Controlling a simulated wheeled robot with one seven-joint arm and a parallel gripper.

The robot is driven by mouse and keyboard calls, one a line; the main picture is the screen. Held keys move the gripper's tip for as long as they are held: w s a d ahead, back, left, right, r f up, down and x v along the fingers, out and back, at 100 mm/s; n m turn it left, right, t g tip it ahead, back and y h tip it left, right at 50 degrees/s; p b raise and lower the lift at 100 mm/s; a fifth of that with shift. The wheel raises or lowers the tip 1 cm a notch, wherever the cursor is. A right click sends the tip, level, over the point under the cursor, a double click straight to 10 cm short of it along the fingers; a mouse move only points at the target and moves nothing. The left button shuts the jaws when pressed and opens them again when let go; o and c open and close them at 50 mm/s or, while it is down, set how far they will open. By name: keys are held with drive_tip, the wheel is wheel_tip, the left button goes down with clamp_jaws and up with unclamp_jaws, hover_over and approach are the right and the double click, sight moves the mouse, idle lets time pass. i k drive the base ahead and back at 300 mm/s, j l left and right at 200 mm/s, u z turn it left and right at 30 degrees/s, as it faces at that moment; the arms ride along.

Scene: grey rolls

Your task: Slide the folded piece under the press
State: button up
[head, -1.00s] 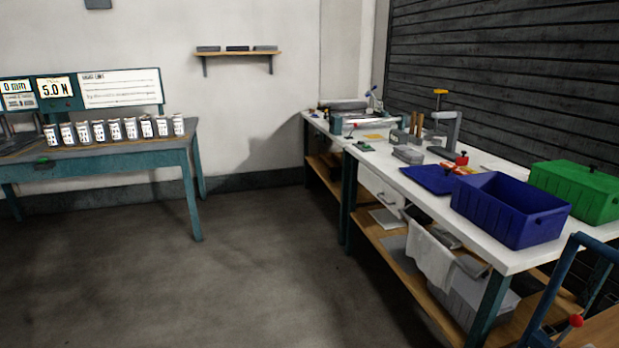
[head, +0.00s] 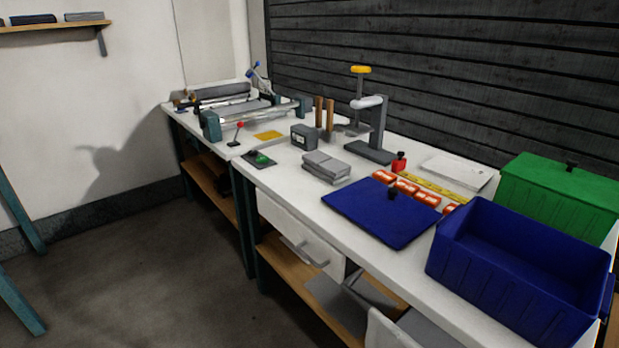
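A grey C-shaped stand (head: 378,128) with a yellow-topped post and a dark base is on the white bench, towards the back wall; it looks like the press. A small stack of flat grey pieces (head: 326,163) lies on the bench, in front and to the left of the stand and apart from it. It may be the folded piece, but I cannot tell for sure. My gripper is not in view.
An open blue bin (head: 510,285) and a green bin (head: 555,195) stand at right. A grey block (head: 304,136) stands left of the stand. Floor (head: 120,270) at left is clear.

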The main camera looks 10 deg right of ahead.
sight(334, 172)
drive_tip(key=i+j+z, duration=0.15)
drive_tip(key=i+j, duration=0.35)
drive_tip(key=i+j+z, duration=0.1)
drive_tip(key=i+j, duration=0.55)
drive_tip(key=j, duration=0.25)
drive_tip(key=i+j+z, duration=0.1)
drive_tip(key=i+j, duration=0.55)
drive_tip(key=j, duration=0.25)
drive_tip(key=z, duration=0.05)
